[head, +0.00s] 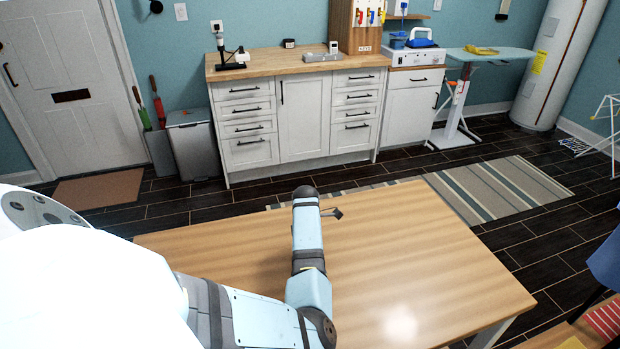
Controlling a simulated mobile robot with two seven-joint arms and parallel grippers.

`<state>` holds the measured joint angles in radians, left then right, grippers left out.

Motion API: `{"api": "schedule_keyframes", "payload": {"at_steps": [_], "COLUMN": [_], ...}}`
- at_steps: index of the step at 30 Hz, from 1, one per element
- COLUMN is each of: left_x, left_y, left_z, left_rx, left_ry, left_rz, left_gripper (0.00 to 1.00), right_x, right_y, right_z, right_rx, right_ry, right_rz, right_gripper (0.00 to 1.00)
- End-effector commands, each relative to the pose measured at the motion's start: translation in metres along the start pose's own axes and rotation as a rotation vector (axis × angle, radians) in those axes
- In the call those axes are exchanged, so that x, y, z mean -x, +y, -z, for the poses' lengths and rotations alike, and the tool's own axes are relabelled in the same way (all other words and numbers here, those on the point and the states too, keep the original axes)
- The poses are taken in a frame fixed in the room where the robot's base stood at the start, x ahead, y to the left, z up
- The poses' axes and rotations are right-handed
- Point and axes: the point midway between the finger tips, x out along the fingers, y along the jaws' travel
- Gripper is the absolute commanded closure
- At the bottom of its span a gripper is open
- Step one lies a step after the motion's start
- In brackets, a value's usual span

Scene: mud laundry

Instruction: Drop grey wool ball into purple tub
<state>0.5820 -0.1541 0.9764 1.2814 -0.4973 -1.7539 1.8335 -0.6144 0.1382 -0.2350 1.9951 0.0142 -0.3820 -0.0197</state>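No grey wool ball and no purple tub can be made out in the head view. My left arm comes in from the lower left and reaches over the wooden table (430,260). Only a small dark part of my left gripper (334,213) shows beyond the arm's end, above the table's far half. The arm hides the rest, so I cannot tell whether it is open or holds anything. My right gripper is not in view.
The visible tabletop is bare. Behind it stand white cabinets (303,117) with a wooden counter, a grey bin (196,150) and an ironing board (492,56). A striped rug (500,188) lies on the dark floor. A blue cloth (606,262) hangs at the right edge.

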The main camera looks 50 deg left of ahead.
Motion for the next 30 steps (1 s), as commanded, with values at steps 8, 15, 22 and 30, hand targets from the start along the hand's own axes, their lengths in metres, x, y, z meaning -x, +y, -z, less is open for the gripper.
{"api": "schedule_keyframes", "payload": {"at_steps": [8, 15, 22, 30], "left_x": [-0.0031, -0.0066, -0.0068, -0.0049], "left_y": [0.001, 0.0016, 0.0018, 0.0013], "left_z": [-0.0005, -0.0006, -0.0003, -0.0001], "left_rx": [-0.001, -0.001, -0.001, 0.0], "left_ry": [-0.001, -0.001, -0.001, -0.001], "left_rz": [-0.001, -0.001, -0.001, -0.001], "left_gripper": [0.67, 0.23, 0.18, 0.18], "right_x": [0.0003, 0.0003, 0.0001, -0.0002], "right_y": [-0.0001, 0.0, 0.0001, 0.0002], "right_z": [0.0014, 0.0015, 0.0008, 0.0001], "right_rx": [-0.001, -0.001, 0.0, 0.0], "right_ry": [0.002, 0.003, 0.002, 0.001], "right_rz": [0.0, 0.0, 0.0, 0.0], "right_gripper": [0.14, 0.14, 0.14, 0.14]}}
